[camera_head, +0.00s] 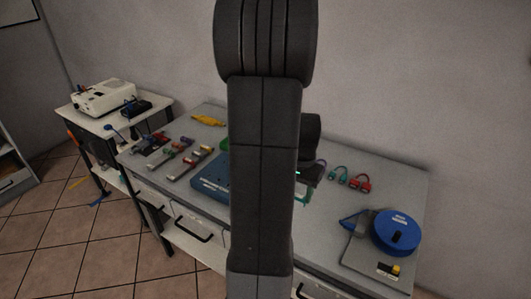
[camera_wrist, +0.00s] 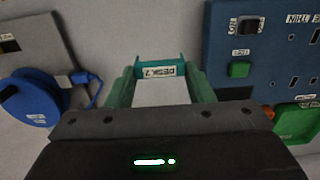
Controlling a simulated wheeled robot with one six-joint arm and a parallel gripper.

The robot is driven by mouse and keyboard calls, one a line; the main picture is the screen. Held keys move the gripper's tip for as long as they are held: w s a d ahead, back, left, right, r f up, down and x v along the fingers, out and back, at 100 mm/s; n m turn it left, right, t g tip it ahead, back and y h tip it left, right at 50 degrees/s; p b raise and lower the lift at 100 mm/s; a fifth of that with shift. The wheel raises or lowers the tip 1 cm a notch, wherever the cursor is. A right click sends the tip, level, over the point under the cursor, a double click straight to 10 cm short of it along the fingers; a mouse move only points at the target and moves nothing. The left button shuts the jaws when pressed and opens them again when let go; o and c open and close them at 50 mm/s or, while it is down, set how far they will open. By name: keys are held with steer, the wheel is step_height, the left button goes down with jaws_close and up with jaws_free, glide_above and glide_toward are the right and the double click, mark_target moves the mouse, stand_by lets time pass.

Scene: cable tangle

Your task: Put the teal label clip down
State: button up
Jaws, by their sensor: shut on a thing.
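The teal label clip (camera_wrist: 160,71) is between my gripper's jaws (camera_wrist: 160,88) in the wrist view. It bears a white label that seems to read "DESK 2", upside down. The jaws are shut on it, one greenish finger on each side. A pale grey area shows between the fingers. Whether the clip touches the desk I cannot tell. In the head view my arm hides most of the gripper; only a bit of teal shows at its right edge, over the desk (camera_head: 345,222).
A blue panel (camera_head: 211,180) lies left of my arm; it is also at right in the wrist view (camera_wrist: 262,45). A blue cable reel (camera_head: 396,232) sits on a grey plate at right. Red and green cables (camera_head: 350,180) lie at the back. Several tools (camera_head: 180,157) lie at left.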

steer(key=f, duration=1)
steer(key=shift+w, duration=0.4)
steer(key=shift+f, duration=0.1)
steer(key=o, duration=1)
step_height(320, 180, up, 12)
steer(key=shift+r, duration=0.15)
